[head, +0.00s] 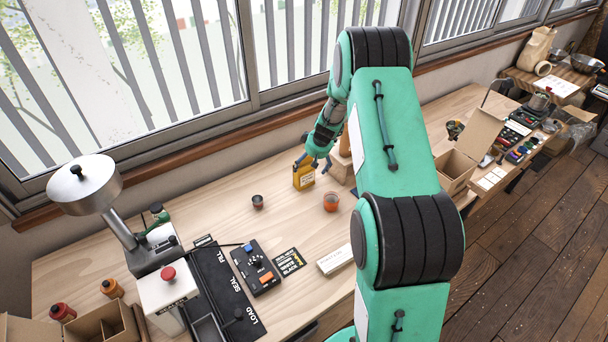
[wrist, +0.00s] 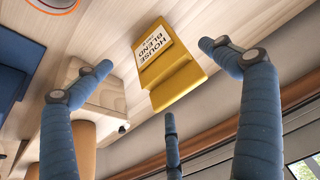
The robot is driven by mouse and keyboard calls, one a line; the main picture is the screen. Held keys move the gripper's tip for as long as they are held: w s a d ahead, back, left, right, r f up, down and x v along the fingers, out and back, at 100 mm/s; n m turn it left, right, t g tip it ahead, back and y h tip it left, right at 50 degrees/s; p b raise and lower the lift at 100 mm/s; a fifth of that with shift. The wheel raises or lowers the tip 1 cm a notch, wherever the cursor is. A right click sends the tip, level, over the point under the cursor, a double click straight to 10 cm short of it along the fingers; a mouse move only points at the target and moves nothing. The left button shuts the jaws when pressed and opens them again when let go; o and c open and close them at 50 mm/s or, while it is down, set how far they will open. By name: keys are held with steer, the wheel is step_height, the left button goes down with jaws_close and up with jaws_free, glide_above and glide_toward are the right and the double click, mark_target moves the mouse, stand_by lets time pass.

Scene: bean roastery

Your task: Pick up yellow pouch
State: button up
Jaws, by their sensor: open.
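The yellow pouch (head: 303,178) stands on the light wooden bench near the window, behind the cups. In the wrist view the yellow pouch (wrist: 182,78) carries a white label reading "HOUSE BLEND" and lies ahead, between the spread blue-grey fingers. My gripper (head: 313,163) is open and empty, close above and beside the pouch. In the wrist view one finger is to the pouch's left, one to its right and one below it. None of them clearly touches it. The arm hides part of the bench behind it.
A pale wooden block (head: 340,168) stands just right of the pouch. An orange cup (head: 331,202) and a dark cup (head: 258,202) stand in front. A sealing machine (head: 165,285) and control box (head: 256,268) are to the left. The window wall (head: 200,140) is close behind.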

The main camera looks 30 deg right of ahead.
mark_target(308, 167)
steer(key=shift+x, duration=2.3)
steer(key=shift+w, duration=0.1)
steer(key=shift+p+x, duration=0.55)
steer(key=shift+x, duration=2)
steer(key=shift+w+a, duration=0.1)
steer(key=c, duration=2.1)
